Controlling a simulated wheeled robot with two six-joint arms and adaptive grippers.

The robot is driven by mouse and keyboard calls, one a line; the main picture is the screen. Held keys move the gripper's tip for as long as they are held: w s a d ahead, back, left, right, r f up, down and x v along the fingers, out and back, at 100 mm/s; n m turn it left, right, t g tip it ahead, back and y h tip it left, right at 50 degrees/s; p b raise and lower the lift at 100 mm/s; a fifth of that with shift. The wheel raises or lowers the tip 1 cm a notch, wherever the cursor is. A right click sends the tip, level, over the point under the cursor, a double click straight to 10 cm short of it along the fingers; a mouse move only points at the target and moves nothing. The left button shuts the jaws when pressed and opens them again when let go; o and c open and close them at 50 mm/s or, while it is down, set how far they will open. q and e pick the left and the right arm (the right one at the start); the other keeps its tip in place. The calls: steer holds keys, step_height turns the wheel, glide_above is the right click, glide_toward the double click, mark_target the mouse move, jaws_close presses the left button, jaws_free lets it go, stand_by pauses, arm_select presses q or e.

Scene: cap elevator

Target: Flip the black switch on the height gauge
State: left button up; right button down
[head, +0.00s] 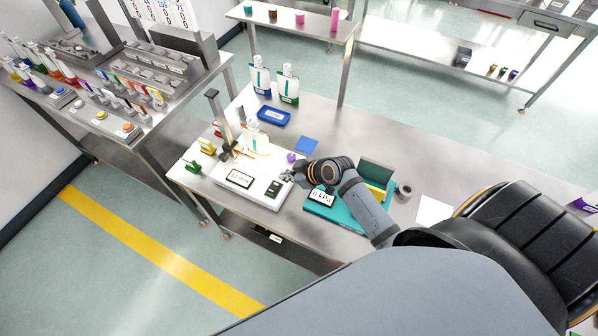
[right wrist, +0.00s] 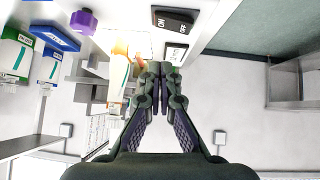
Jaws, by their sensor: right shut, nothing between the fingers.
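The height gauge (head: 222,188) has a white base, a display reading about 12 mm and an upright metal column (head: 219,118) on the table. Its black switch (head: 273,187) is on the base, to the right of the display. In the right wrist view the black switch (right wrist: 174,20) shows ON and OFF lettering, at the top and beyond the fingertips. My right gripper (head: 289,176) is shut and empty, just above and right of the switch, apart from it as far as I can tell. Its closed fingers also show in the right wrist view (right wrist: 160,72). My left gripper is not in view.
A purple knob-like piece (head: 291,157) sits behind the gripper. A teal device reading kPa (head: 336,208) is to the right, under my forearm. Green and yellow clips are at left.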

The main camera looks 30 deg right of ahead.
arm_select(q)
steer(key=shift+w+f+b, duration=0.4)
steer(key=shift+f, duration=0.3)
arm_select(e)
steer(key=d+v, duration=0.1)
steer(key=v, duration=0.5)
steer(key=shift+w, duration=0.45)
steer(key=shift+w+a, duration=0.1)
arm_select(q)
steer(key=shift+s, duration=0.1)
